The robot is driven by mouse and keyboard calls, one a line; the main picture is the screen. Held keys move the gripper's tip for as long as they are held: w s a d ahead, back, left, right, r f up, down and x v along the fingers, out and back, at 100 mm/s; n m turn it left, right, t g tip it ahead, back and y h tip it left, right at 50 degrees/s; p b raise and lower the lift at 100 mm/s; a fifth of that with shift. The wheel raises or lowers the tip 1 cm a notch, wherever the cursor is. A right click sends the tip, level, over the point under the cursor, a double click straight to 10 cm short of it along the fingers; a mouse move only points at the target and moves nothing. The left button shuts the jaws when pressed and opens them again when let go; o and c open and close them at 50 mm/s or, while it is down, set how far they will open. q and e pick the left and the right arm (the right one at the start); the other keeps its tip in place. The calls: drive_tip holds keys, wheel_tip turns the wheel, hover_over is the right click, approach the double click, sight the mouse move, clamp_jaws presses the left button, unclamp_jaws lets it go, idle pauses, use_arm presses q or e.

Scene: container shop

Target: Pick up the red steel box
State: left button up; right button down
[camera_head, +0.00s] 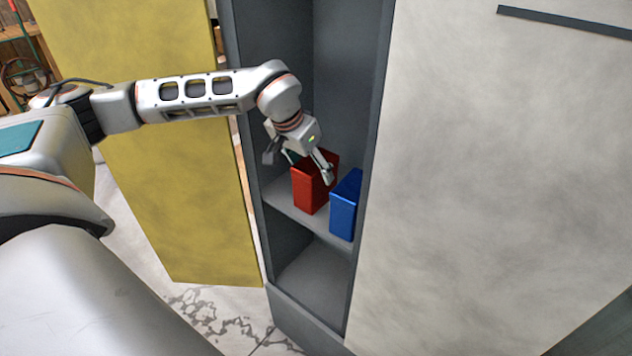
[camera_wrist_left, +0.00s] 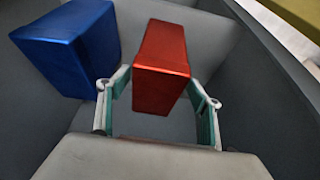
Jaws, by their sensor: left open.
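The red steel box (camera_head: 309,190) stands on a shelf inside a grey cabinet in the head view, left of a blue box. My left gripper (camera_head: 300,168) reaches into the cabinet at the red box's upper part. In the left wrist view the red box (camera_wrist_left: 160,68) shows between the two spread fingers of the left gripper (camera_wrist_left: 158,105), with one finger on each side. The gripper is open. I cannot tell whether a finger touches the box. My right gripper is not in view.
The blue box (camera_head: 345,205) stands close to the right of the red one. The grey shelf (camera_head: 285,208) has a lower compartment under it. A yellow door panel (camera_head: 150,150) stands open at left. A pale panel (camera_head: 500,170) bounds the cabinet at right.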

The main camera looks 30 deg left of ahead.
use_arm(q)
drive_tip(key=x, duration=0.4)
drive_tip(key=shift+s+d+f, duration=0.1)
drive_tip(key=shift+d+f, duration=0.15)
drive_tip(key=c, duration=1.7)
drive_tip(key=shift+r, duration=0.1)
drive_tip(key=shift+r, duration=0.15)
